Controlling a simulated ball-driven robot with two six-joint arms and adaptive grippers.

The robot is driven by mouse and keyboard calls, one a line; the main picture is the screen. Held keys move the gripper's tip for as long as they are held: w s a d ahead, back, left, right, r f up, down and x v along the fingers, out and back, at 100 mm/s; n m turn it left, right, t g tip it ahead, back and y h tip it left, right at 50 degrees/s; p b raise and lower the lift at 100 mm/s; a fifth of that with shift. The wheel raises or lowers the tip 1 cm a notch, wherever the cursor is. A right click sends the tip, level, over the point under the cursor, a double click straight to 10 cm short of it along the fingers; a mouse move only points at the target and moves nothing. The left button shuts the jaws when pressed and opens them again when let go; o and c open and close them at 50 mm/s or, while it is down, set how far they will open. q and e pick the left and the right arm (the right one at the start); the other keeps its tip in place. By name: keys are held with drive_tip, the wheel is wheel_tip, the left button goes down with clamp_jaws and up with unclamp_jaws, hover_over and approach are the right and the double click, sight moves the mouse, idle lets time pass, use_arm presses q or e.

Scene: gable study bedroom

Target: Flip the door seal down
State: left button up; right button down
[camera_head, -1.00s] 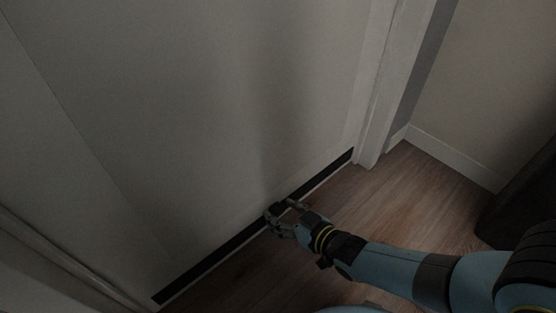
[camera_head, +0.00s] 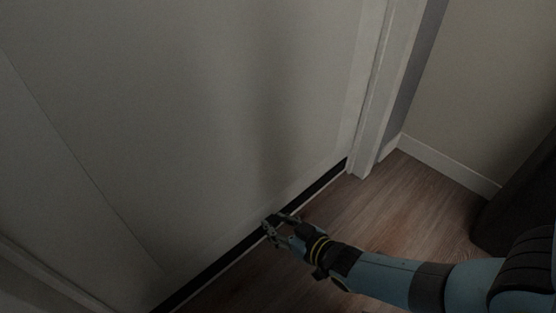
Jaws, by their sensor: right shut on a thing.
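The door seal (camera_head: 222,264) is a dark strip along the bottom edge of the pale door (camera_head: 190,130). It runs from the lower left up to the door frame at the right. My right gripper (camera_head: 270,228) is at the middle of the strip, with its fingers shut on the door seal. The fingers and hand hide a short part of the strip. My left gripper is not in view.
A white door frame (camera_head: 371,110) stands at the right end of the door. A pale skirting board (camera_head: 450,165) runs along the wall beyond it. A dark object (camera_head: 520,200) stands at the right. The wooden floor (camera_head: 385,215) in front of the door is clear.

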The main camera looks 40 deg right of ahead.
drive_tip(key=shift+f, duration=1.45)
drive_tip(key=shift+s+f, duration=0.1)
drive_tip(key=shift+f, duration=0.15)
drive_tip(key=shift+s+f, duration=0.1)
drive_tip(key=c, duration=1)
unclamp_jaws()
drive_tip(key=shift+o, duration=0.2)
wheel_tip(320, 180, up, 10)
